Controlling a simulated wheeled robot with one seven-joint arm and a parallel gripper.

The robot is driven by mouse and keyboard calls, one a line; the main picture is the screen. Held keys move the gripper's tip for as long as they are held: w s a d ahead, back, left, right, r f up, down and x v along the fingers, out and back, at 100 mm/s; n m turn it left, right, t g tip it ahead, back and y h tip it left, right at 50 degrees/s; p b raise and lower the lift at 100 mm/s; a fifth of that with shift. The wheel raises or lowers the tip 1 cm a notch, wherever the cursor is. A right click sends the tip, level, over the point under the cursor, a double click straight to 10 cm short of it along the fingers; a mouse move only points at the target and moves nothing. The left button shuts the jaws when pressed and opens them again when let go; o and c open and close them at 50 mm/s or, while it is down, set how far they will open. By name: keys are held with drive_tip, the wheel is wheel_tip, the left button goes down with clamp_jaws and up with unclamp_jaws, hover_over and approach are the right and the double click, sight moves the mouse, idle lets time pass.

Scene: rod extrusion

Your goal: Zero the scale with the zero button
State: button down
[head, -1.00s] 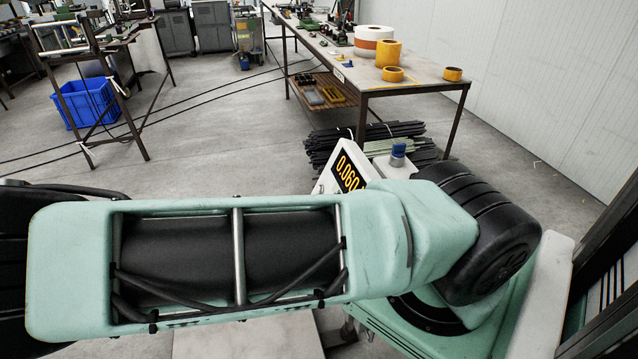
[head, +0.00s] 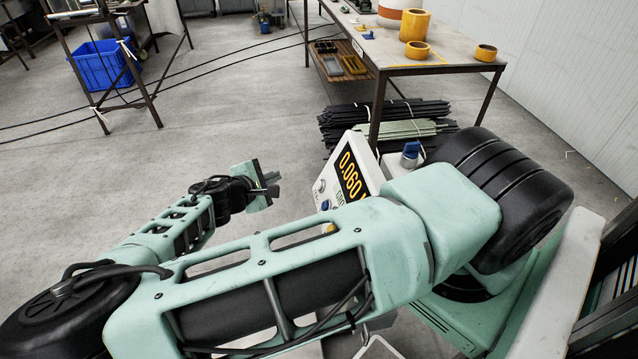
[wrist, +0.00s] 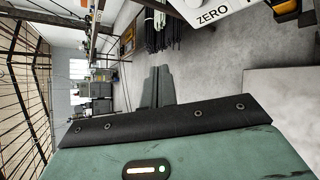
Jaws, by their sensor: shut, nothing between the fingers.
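The scale's white display panel (head: 361,157) stands right of the picture middle in the head view. Its lit screen (head: 351,179) reads 0.060, with the right end partly cut off by my arm. A round pale button (head: 320,186) sits on the panel's left part, with a blue one (head: 325,205) below it. In the wrist view the panel's corner (wrist: 225,6) shows at the top with the word ZERO, and a round button (wrist: 193,3) is cut by the frame edge. My gripper (head: 274,184) is shut and empty, left of the panel and apart from it; its fingers show in the wrist view (wrist: 158,88).
A worktable (head: 450,70) with yellow tape rolls stands behind the scale, dark rods (head: 385,112) stacked beneath. A blue-capped object (head: 411,152) is right of the panel. A blue crate (head: 103,66) is far left. The floor left of the panel is clear.

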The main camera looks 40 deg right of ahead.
drive_tip(key=s+d+f+b, duration=0.1)
drive_tip(key=s+d+f, duration=0.2)
drive_tip(key=d, duration=0.3)
drive_tip(key=shift+s+d+f, duration=0.3)
drive_tip(key=shift+s+f, duration=0.1)
drive_tip(key=shift+s, duration=0.35)
idle(1.6)
drive_tip(key=shift+s+d+f, duration=0.15)
drive_tip(key=shift+s+d, duration=0.05)
drive_tip(key=shift+d, duration=0.1)
drive_tip(key=shift+s+d+f, duration=0.25)
drive_tip(key=shift+s+d, duration=0.05)
drive_tip(key=shift+d, duration=0.1)
idle(1.1)
drive_tip(key=shift+w+a+r, duration=0.4)
drive_tip(key=shift+w+a, duration=0.1)
drive_tip(key=shift+a, duration=0.2)
drive_tip(key=shift+w+a+r+p, duration=0.15)
drive_tip(key=shift+w+a+r, duration=0.25)
drive_tip(key=shift+a, duration=0.25)
drive_tip(key=shift+w+a+r+p, duration=0.15)
drive_tip(key=shift+w+a+r, duration=0.25)
drive_tip(key=shift+a, duration=0.2)
drive_tip(key=shift+w+a+r+p, duration=0.15)
drive_tip(key=shift+w+a+r, duration=0.15)
drive_tip(key=shift+w+a, duration=0.25)
drive_tip(key=shift+s+a, duration=0.1)
